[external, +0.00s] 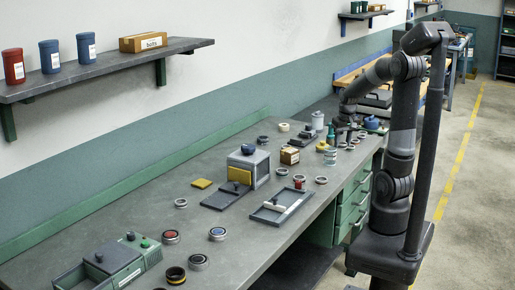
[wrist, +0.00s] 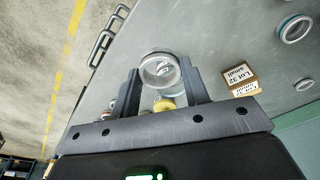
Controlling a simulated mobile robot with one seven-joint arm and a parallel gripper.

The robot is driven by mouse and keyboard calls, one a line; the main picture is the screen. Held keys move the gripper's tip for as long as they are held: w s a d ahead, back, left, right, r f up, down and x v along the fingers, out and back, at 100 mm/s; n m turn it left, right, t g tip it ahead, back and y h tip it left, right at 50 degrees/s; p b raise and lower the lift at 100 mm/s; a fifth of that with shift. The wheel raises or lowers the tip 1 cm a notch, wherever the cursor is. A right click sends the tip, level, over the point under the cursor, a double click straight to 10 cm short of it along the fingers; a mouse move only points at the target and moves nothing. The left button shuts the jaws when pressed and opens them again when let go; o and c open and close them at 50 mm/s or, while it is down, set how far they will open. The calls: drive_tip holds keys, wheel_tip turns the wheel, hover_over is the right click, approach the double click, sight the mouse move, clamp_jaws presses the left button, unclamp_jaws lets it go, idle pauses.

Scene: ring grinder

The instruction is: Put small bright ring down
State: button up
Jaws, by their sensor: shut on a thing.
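My gripper (wrist: 160,66) is shut on a small bright metal ring (wrist: 160,83) in the wrist view. The ring sits between the two fingertips with its opening facing the camera. In the external view my gripper (external: 345,119) is over the far right end of the grey workbench (external: 130,195), among small items. The held ring cannot be made out there. How far the ring is above the bench top is hard to tell.
A cardboard box (wrist: 240,79) marked "Lot 32 small" and a loose ring (wrist: 295,28) lie right of my gripper. A green bottle (external: 331,133) and grey canister (external: 318,120) stand close by. Drawer handles (wrist: 105,38) mark the bench edge. A grey tray (external: 266,217) lies nearer the front.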

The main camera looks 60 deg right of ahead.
wheel_tip(320, 180, up, 7)
drive_tip(key=w+a+r+n, duration=0.1)
drive_tip(key=w+a+n, duration=0.1)
drive_tip(key=w, duration=0.5)
drive_tip(key=w+a+r+n, duration=0.1)
drive_tip(key=w+a+n, duration=0.1)
drive_tip(key=w, duration=0.6)
drive_tip(key=n+y, duration=0.2)
drive_tip(key=n, duration=0.6)
hover_over(201, 182)
drive_tip(key=d, duration=0.1)
drive_tip(key=f, duration=1.4)
drive_tip(key=shift+s, duration=0.35)
drive_tip(key=shift+w+a+f, duration=0.15)
drive_tip(key=shift+a+f, duration=0.2)
drive_tip(key=shift+a, duration=0.05)
drive_tip(key=shift+f, duration=1.9)
drive_tip(key=shift+f, duration=0.1)
